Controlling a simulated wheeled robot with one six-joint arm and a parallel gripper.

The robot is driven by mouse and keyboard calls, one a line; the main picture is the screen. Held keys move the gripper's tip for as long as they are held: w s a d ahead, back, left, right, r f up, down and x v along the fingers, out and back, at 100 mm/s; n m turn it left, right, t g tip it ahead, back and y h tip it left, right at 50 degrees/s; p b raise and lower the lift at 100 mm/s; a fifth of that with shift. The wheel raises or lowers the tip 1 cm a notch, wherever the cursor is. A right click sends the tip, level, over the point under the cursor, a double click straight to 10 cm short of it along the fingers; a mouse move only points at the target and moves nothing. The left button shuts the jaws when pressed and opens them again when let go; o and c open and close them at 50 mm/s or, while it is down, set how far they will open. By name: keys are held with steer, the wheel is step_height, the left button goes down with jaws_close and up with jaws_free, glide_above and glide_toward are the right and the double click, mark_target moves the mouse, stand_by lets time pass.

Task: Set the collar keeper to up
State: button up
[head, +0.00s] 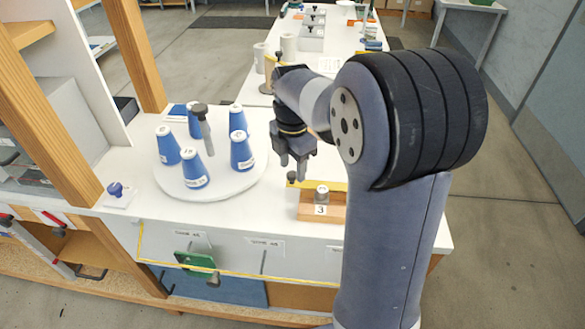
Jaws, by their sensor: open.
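My gripper (292,168) points down above the white bench top, its jaws apart with nothing seen between them. I cannot tell for sure which part is the collar keeper. The bench's white front panel (235,246) has small labels, dark slots and a green piece (195,260) with a grey knob below it. The labels are too small to read.
A small dark ball (291,177) is close below my gripper. A blue knob (115,189) sits at the left beside a wooden post (62,82).

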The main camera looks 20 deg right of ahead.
steer(key=shift+f, duration=0.65)
steer(key=c, duration=1)
steer(key=shift+r, duration=0.1)
